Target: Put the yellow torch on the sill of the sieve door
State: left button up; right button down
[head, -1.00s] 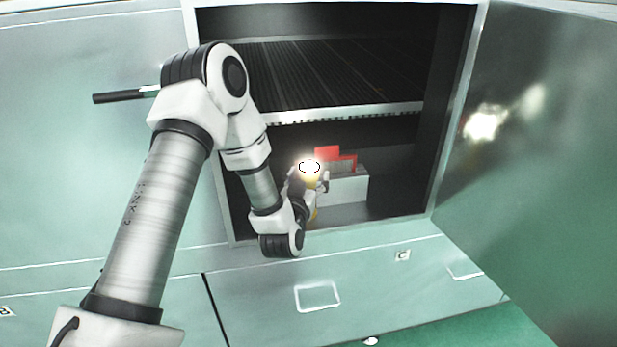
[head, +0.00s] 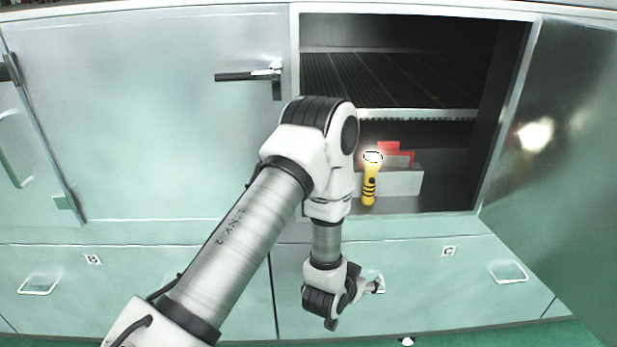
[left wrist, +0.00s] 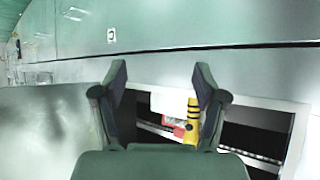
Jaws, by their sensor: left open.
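The yellow torch (head: 369,185) stands upright, its lit head up, on the sill (head: 428,204) of the open sieve door (head: 560,130). It also shows in the left wrist view (left wrist: 191,122), beyond the fingers. My left gripper (head: 372,286) is below and in front of the sill, apart from the torch. In the left wrist view its two fingers (left wrist: 158,90) are spread with nothing between them. My right gripper is in neither view.
Behind the torch are a pale box (head: 402,183) and a red piece (head: 390,149). A ribbed sieve deck (head: 400,80) lies above them. A black-handled latch (head: 248,76) sticks out on the left panel. Drawer handles (head: 508,272) line the lower front.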

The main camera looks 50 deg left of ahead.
pick_arm(q)
jog(key=s+d+f+g+h, duration=0.1)
jog(key=s+d+f+g, duration=0.2)
jog(key=s, duration=0.6)
jog(key=s+d+f+m+g, duration=0.1)
jog(key=s+f+g, duration=0.3)
jog(key=s, duration=0.6)
jog(key=s+d+f+g+h, duration=0.1)
jog(key=s+d+f+g, duration=0.3)
jog(key=s, duration=0.5)
notch_tip(320, 180, down, 3)
jog(key=shift+s+d+r+m+h, duration=0.1)
jog(key=shift+s+d+m+h, duration=0.2)
jog(key=shift+s+d+m, duration=0.1)
